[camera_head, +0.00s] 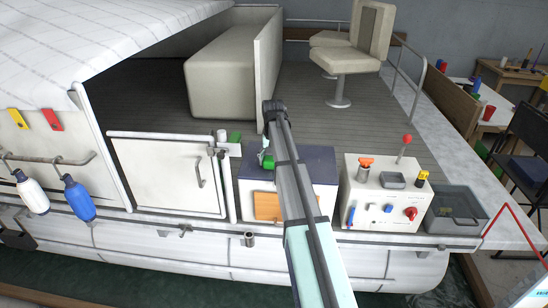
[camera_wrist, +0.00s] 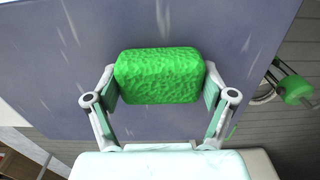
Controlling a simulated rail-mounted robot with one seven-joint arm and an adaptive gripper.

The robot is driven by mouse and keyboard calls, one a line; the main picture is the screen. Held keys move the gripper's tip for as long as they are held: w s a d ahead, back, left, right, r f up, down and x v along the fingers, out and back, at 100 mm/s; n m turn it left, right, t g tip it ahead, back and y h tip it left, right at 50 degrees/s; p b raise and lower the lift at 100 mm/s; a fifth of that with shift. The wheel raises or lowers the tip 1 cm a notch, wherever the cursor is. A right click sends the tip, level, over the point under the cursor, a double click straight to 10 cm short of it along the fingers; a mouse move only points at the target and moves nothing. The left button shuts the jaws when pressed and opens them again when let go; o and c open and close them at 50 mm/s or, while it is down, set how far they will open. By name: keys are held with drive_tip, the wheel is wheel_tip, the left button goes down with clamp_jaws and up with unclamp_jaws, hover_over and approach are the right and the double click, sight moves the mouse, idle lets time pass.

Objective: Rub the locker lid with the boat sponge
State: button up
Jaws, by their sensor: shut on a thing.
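My gripper (camera_wrist: 160,88) is shut on the green boat sponge (camera_wrist: 160,75), one finger on each short side. The sponge is a rounded block with a rough, pitted face. Behind it in the wrist view lies the dark blue locker lid (camera_wrist: 75,80), with pale streaks on it. I cannot tell whether the sponge touches the lid. In the head view the lid (camera_head: 312,160) tops a white box with an orange panel. My gripper (camera_head: 266,150) and the sponge (camera_head: 268,161) show over the lid's left part, and my arm hides some of its middle.
A white control box (camera_head: 385,195) with knobs and a red-topped lever stands right of the locker, then a grey bin (camera_head: 456,210). A white hatch door (camera_head: 168,177) is at left. A beige seat (camera_head: 345,60) stands behind. The deck (camera_head: 315,115) behind the lid is clear.

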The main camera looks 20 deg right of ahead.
drive_tip(key=shift+s+a, duration=0.45)
drive_tip(key=shift+s, duration=0.35)
drive_tip(key=shift+s+a+r+p, duration=0.15)
drive_tip(key=shift+r+p, duration=0.05)
drive_tip(key=shift+p, duration=0.1)
drive_tip(key=shift+r+p, duration=1.9)
drive_tip(key=shift+r, duration=2)
drive_tip(key=shift+f, duration=0.1)
